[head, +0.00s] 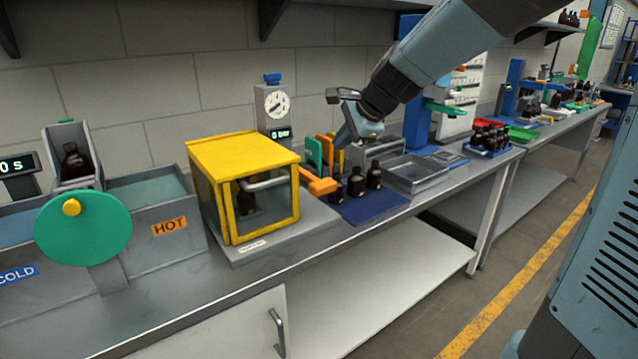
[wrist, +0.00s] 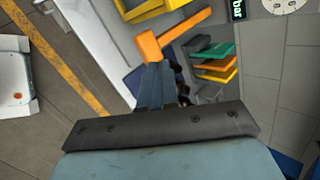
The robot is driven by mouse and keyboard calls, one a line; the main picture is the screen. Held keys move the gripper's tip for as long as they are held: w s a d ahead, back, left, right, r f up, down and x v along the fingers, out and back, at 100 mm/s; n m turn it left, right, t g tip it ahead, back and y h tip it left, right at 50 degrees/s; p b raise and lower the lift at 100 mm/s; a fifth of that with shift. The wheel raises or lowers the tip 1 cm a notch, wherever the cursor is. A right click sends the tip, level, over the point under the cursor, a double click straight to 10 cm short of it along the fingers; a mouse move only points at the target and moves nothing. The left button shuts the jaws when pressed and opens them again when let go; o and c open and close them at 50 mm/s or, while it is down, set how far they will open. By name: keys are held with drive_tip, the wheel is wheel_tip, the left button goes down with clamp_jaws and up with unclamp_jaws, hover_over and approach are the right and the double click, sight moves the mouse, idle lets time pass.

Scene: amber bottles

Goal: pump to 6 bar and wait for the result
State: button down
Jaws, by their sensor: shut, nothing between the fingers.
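A yellow-framed clear chamber (head: 245,165) stands on the bench, with an amber bottle (head: 246,197) inside. Behind it is a gauge post with a round dial (head: 277,104) and a small display (head: 281,133); its figures are too small to read. In the wrist view only "bar" shows on the display (wrist: 238,9). An orange handle (head: 319,185) sticks out beside the chamber; it also shows in the wrist view (wrist: 180,34). My gripper (head: 343,140) is shut and empty. In the wrist view my fingertips (wrist: 155,68) are close to the handle's near end; I cannot tell if they touch.
Green (head: 314,152) and orange-yellow (head: 328,150) plates stand behind the handle, near my gripper. Several amber bottles (head: 356,182) stand on a blue mat (head: 372,207). A metal basin (head: 416,172) is to the right. Hot and cold baths with a green disc (head: 83,229) are at left.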

sight(325, 184)
drive_tip(key=w+a+f+m+y, duration=0.1)
drive_tip(key=w+a+m, duration=0.2)
drive_tip(key=w, duration=0.4)
drive_tip(key=shift+a+f+m, duration=0.25)
drive_tip(key=shift+m, duration=0.55)
drive_tip(key=shift+f, duration=0.1)
drive_tip(key=shift+f, duration=4.35)
drive_tip(key=shift+f, duration=0.1)
drive_tip(key=shift+f, duration=0.25)
